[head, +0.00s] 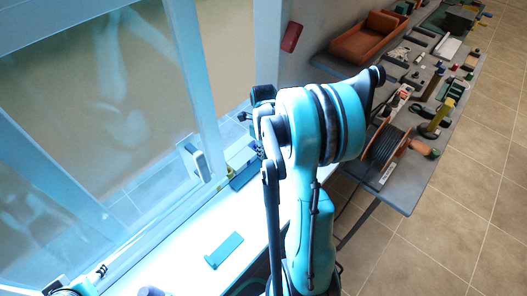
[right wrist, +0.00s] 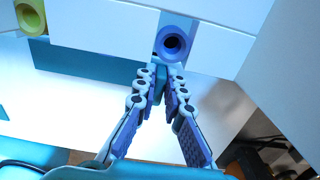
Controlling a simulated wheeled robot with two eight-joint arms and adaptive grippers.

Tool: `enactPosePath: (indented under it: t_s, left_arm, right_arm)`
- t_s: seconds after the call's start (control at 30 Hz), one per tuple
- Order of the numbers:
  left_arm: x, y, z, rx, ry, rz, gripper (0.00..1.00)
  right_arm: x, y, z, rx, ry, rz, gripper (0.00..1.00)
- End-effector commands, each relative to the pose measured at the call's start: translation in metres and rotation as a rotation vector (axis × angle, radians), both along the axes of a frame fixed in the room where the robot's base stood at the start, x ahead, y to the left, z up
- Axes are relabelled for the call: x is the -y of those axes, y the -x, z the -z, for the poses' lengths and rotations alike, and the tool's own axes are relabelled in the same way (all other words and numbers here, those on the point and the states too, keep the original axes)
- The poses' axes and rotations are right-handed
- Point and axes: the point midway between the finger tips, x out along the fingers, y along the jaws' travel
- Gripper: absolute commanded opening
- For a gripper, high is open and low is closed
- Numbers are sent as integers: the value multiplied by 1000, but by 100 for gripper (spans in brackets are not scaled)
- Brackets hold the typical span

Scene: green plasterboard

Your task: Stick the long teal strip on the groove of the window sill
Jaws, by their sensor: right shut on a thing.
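In the right wrist view, my right gripper (right wrist: 163,88) has its fingertips closed on a dark teal piece (right wrist: 160,72) just below a purple ring. A long teal strip (right wrist: 88,63) runs left from there, along the foot of the white window frame. I take the held piece to be its end, but the fingers hide the join. In the head view, a teal length (head: 245,174) lies at the window's foot, partly behind my right arm. A shorter flat teal piece (head: 224,250) lies on the bright white sill (head: 190,235). At the lower left, part of my left arm shows; its fingers are unclear.
A purple ring (right wrist: 173,43) and a yellow-green ring (right wrist: 32,16) sit on the white frame. The window (head: 100,110) stands at left. A grey table (head: 405,195) at right holds a cable reel (head: 384,152), a brown tray (head: 370,38) and tools. Tiled floor is clear beyond.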

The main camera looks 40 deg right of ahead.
Motion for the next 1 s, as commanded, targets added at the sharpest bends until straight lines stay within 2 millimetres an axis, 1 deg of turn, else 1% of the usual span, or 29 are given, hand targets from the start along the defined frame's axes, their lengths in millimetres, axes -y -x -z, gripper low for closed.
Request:
enactPosePath:
  t_s: [0.3,0.33,0.37,0.4,0.43,0.77,0.87,0.97,1.0]
  left_arm:
    - [0,0,0,0,0,0,50]
    - [0,0,0,0,0,0,50]
    - [0,0,0,0,0,0,50]
    - [0,0,0,0,0,0,50]
    - [0,0,0,0,0,0,50]
    - [0,0,0,0,0,0,50]
    - [0,0,0,0,0,0,50]
    - [0,0,0,0,0,0,50]
    - [0,0,0,0,0,0,50]
  right_arm:
    - [0,0,0,0,0,0,0]
    - [0,0,0,0,0,0,12]
    - [0,0,0,0,0,0,20]
    - [0,0,0,0,0,0,30]
    - [0,0,0,0,0,0,34]
    - [0,0,-2,0,0,0,34]
    - [0,0,-12,0,0,0,34]
    - [0,0,-31,0,0,0,34]
    - [0,0,-40,0,0,0,34]
